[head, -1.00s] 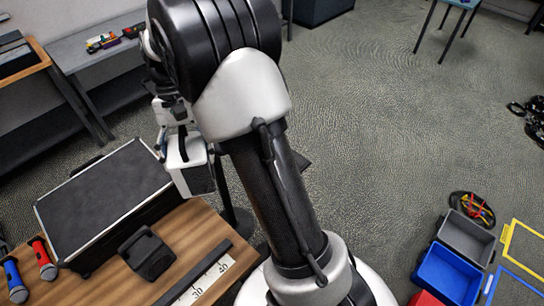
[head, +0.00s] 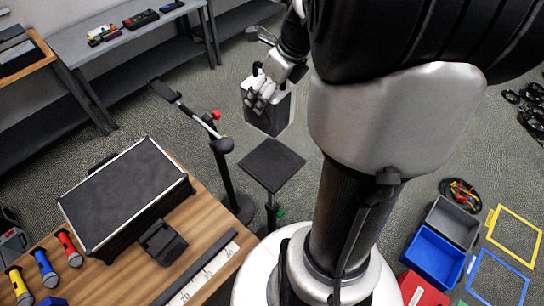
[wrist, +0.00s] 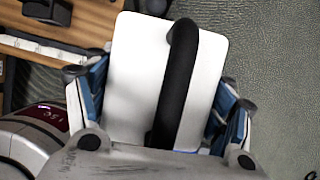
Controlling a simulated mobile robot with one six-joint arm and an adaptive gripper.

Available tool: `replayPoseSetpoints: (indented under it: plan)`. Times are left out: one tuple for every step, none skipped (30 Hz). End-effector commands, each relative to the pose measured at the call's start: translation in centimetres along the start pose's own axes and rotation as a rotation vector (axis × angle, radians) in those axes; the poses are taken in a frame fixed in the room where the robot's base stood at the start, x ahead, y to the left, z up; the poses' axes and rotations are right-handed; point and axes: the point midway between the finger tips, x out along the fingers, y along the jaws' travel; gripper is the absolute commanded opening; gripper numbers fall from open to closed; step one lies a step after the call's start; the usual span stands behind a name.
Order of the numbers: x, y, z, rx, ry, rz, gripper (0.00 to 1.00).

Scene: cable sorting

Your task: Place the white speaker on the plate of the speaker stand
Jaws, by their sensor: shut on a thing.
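The white speaker (head: 269,111) has a dark grille face and hangs upright from my gripper (head: 265,88) in the head view. In the wrist view my gripper (wrist: 158,118) is shut on the speaker, with blue finger pads at both sides and the white top (wrist: 136,62) with its black handle (wrist: 178,80) between them. The speaker stand's square black plate (head: 272,165) stands empty, nearer to the camera than the speaker. The speaker appears apart from the plate; its exact height above it cannot be told.
A microphone stand (head: 222,146) with a boom arm stands left of the plate. A wooden table (head: 206,208) holds a black case (head: 130,195) and microphones. Coloured bins (head: 436,262) are on the floor at the right.

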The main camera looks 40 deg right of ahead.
Motion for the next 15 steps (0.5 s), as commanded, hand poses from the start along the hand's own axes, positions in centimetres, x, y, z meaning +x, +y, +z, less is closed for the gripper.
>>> replayPoseSetpoints:
  plan:
    - [-0.5, -0.3, 0.0, 0.029, -0.002, -0.015, 0.18]
    - [-0.6, -0.4, -0.1, 0.045, -0.002, -0.020, 0.18]
    - [-0.5, -0.5, -0.2, 0.060, -0.002, -0.026, 0.18]
    - [-0.4, -0.6, -0.3, 0.068, -0.002, -0.029, 0.18]
    - [-0.1, -0.6, -0.5, 0.073, -0.002, -0.031, 0.18]
    - [0.5, -0.6, -0.8, 0.078, 0.000, -0.030, 0.18]
    - [1.0, -0.6, -1.0, 0.079, 0.000, -0.030, 0.18]
    - [1.6, -0.6, -1.2, 0.080, 0.001, -0.030, 0.18]
    - [2.4, -0.5, -1.6, 0.079, 0.001, -0.029, 0.18]
    - [3.1, -0.6, -1.9, 0.079, 0.001, -0.029, 0.18]
    - [3.8, -0.5, -2.2, 0.079, 0.002, -0.028, 0.18]
    - [4.7, -0.5, -2.5, 0.079, 0.001, -0.029, 0.18]
    - [5.4, -0.5, -2.8, 0.079, 0.002, -0.028, 0.18]
    - [6.1, -0.5, -3.1, 0.077, 0.002, -0.029, 0.18]
    - [7.0, -0.5, -3.5, 0.078, 0.002, -0.028, 0.18]
